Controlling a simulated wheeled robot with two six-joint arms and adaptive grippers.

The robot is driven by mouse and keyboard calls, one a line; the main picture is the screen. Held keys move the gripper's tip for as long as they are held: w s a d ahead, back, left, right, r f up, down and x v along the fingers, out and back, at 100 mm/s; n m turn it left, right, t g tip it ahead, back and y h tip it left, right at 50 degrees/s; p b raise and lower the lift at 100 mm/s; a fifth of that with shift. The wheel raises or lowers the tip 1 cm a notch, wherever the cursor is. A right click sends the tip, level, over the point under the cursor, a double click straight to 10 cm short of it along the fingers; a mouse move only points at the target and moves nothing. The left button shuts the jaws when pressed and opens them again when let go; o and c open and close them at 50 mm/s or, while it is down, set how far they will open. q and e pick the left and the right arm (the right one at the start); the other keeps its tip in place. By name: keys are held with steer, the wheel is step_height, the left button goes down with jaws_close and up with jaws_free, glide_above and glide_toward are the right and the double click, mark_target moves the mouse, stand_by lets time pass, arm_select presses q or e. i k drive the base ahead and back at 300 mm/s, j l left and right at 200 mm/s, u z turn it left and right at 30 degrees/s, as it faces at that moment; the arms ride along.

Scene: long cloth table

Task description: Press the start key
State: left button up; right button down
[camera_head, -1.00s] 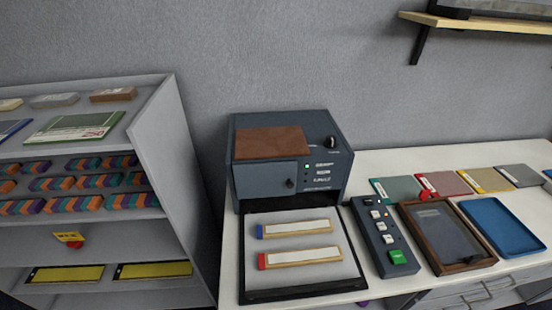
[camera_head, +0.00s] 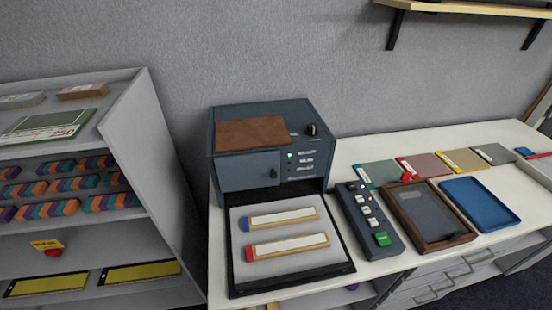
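A dark key panel (camera_head: 369,217) lies on the white table, between the machine's tray and a wooden frame. It has a bright green key (camera_head: 382,239) at its near end and several pale keys in a row behind it. I cannot read the key labels. To its left stands a dark blue-grey machine (camera_head: 262,153) with a brown top plate, a knob and a small lit green light. Its front tray (camera_head: 240,283) holds two wooden bars, one blue-ended (camera_head: 283,218) and one red-ended (camera_head: 288,247). Neither of my grippers shows in the view.
A wooden frame (camera_head: 471,236) with a dark panel and a blue tray (camera_head: 500,222) lie right of the keys. Coloured folders lie behind them. A grey shelf unit (camera_head: 160,180) with striped blocks stands at left. A wall shelf (camera_head: 470,11) hangs at upper right.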

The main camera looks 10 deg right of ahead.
mark_target(382, 239)
steer(key=z, duration=1.35)
